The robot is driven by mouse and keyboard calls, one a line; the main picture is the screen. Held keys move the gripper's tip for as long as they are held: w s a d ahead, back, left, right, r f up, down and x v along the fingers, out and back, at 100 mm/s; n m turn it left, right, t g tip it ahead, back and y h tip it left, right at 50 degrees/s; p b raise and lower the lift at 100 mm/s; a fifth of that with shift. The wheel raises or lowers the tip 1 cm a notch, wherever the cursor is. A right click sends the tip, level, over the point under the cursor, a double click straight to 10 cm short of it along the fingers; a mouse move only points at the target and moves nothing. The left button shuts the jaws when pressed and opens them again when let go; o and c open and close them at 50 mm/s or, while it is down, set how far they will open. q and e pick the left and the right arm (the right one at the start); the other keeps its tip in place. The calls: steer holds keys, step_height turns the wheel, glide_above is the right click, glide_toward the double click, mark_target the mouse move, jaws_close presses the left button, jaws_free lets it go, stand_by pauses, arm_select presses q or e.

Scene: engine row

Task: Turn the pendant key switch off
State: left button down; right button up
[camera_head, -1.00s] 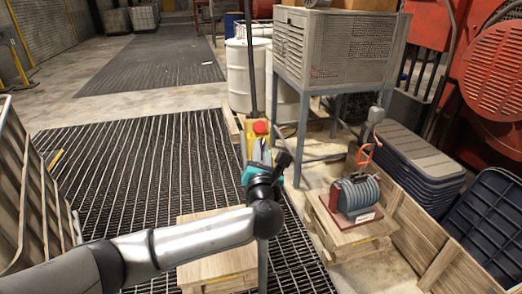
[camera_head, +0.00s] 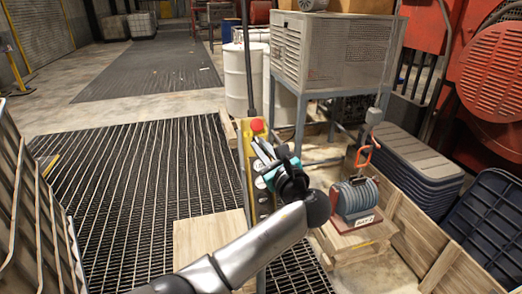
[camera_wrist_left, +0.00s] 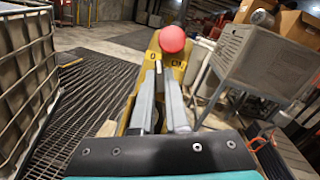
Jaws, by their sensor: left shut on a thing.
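The yellow pendant box (camera_head: 246,160) hangs upright from a dark pole, with a red button (camera_head: 257,126) on top. In the left wrist view the red button (camera_wrist_left: 172,39) sits just beyond my fingertips, and the pendant's yellow face (camera_wrist_left: 150,62) carries the marks "0" on the left and "ON" on the right. My left gripper (camera_head: 262,150) reaches the pendant from the right. In the left wrist view its grey fingers (camera_wrist_left: 159,70) are close together between those marks, shut on the key switch's key. The fingers hide the key, so its angle does not show. My right gripper is not in view.
A grey perforated cabinet (camera_head: 335,50) on legs stands behind to the right. A cable drum (camera_head: 356,198) sits on a wooden pallet at right, beside stacked blue lids (camera_head: 415,160). A caged container (camera_head: 35,215) is at left. The floor grating (camera_head: 140,170) between is clear.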

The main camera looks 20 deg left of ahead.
arm_select(q)
steer(key=shift+n+g, duration=0.3)
steer(key=shift+n, duration=0.5)
steer(key=shift+r+n+y, duration=0.1)
steer(key=shift+n+y, duration=0.2)
steer(key=c, duration=0.9)
jaws_free()
steer(key=b+v, duration=0.2)
steer(key=v, duration=1.3)
steer(key=shift+d+r, duration=0.1)
